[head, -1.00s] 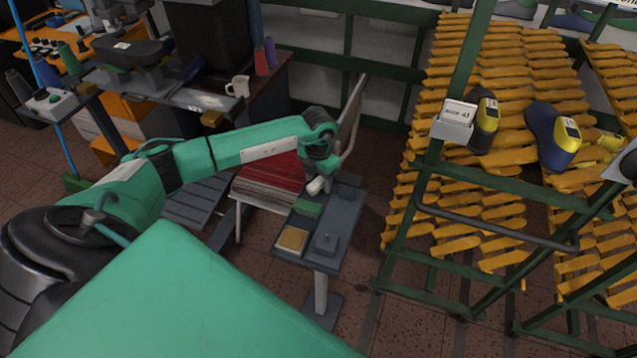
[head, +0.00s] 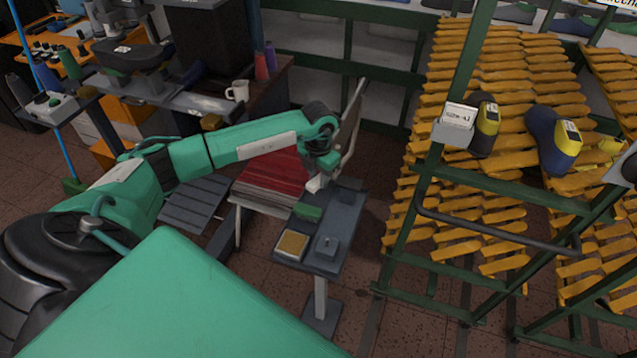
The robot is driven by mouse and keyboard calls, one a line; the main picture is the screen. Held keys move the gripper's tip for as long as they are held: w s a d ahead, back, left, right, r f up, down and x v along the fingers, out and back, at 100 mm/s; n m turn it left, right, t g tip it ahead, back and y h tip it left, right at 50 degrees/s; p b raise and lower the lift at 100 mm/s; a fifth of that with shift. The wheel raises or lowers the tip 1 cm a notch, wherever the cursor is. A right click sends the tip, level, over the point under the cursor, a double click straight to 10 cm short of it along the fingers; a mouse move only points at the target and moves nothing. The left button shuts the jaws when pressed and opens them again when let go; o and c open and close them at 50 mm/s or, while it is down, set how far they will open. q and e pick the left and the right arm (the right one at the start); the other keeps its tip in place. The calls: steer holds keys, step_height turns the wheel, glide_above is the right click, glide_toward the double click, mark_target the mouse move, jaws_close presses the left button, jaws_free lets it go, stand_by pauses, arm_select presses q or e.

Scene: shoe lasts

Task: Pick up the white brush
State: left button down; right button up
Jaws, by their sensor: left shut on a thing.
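My left gripper (head: 324,168) is over the far end of a small grey stand (head: 343,220), its arm reaching in from the left. It is shut on the white brush (head: 315,183), a small pale piece showing just below the fingers. The fingers and wrist hide part of the brush. I cannot tell whether the brush is clear of the stand top. My right gripper is not in view.
On the stand are a green block (head: 307,212), a yellow pad (head: 292,244) and a small grey block (head: 327,245). A red stack (head: 270,180) lies on a table to the left. A green rack (head: 480,180) with yellow slats stands to the right.

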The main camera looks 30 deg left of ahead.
arm_select(q)
step_height(320, 180, up, 17)
steer(key=b, duration=0.3)
steer(key=shift+r, duration=0.2)
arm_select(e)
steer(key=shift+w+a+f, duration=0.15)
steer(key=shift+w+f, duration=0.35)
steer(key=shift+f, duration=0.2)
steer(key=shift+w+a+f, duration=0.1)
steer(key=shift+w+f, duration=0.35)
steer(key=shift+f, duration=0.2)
